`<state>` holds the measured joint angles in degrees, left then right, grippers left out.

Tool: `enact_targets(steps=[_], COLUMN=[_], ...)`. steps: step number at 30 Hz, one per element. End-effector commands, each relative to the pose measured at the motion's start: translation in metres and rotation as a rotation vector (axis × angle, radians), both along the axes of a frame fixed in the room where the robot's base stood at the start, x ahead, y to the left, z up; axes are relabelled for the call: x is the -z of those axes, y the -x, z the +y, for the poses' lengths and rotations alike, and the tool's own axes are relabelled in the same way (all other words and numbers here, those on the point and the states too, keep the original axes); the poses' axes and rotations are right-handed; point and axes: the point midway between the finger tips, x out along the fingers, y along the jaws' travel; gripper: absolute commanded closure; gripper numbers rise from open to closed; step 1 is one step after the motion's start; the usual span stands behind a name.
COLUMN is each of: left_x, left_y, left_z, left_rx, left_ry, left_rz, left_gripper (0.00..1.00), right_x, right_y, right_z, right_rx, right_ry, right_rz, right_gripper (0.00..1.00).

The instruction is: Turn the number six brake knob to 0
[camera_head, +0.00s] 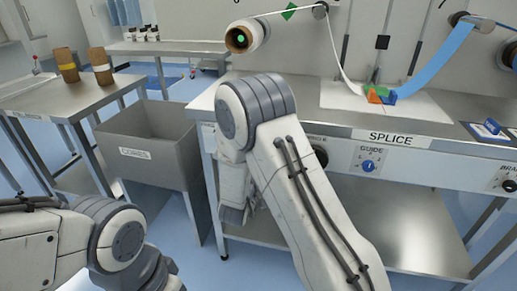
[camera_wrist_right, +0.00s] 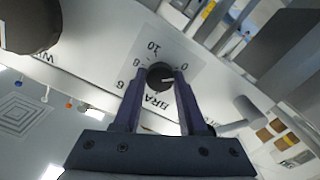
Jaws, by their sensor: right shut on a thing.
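In the right wrist view, a small black brake knob (camera_wrist_right: 160,75) with a white pointer mark sits on a pale dial plate (camera_wrist_right: 172,50). The dial's numbers, 10, 8, 6 and a 0 among them, appear turned in this view. The pointer points roughly to the right of the picture; its exact number is hard to read. My right gripper (camera_wrist_right: 160,78) is shut on the knob, with one dark finger on each side.
The bench front carries a blue GUIDE knob (camera_head: 368,166) and a SPLICE label (camera_head: 391,138). Another black knob (camera_head: 509,186) is at the right edge. A grey CORES bin (camera_head: 150,150) stands left of the bench. A large dark round part (camera_wrist_right: 30,22) is near the wrist camera.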

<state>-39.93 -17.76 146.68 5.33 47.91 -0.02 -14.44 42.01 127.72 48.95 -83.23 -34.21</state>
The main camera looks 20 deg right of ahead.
Motion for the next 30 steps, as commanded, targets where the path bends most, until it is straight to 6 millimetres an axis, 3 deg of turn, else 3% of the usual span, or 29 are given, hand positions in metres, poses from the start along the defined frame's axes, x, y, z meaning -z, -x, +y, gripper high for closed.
enact_targets(steps=[21,22,24,30], left_x=[-0.0074,-0.0074,-0.0074,-0.0074], left_y=[0.0,0.0,0.0,0.0], left_z=[0.0,0.0,0.0,0.0], left_rx=[0.0,0.0,0.0,0.0], left_ry=[0.0,0.0,0.0,0.0], left_rz=[0.0,0.0,0.0,0.0], left_gripper=[0.31,0.31,0.31,0.31], right_x=[0.0014,0.0014,0.0013,0.0007], right_y=[0.0004,0.0004,0.0003,0.0001], right_z=[0.001,0.001,0.0009,0.0004], right_rx=[-0.002,-0.002,-0.002,0.0], right_ry=[0.066,0.066,0.065,0.064], right_rz=[0.047,0.047,0.047,0.045], right_gripper=[1.0,0.51,0.29,0.29])
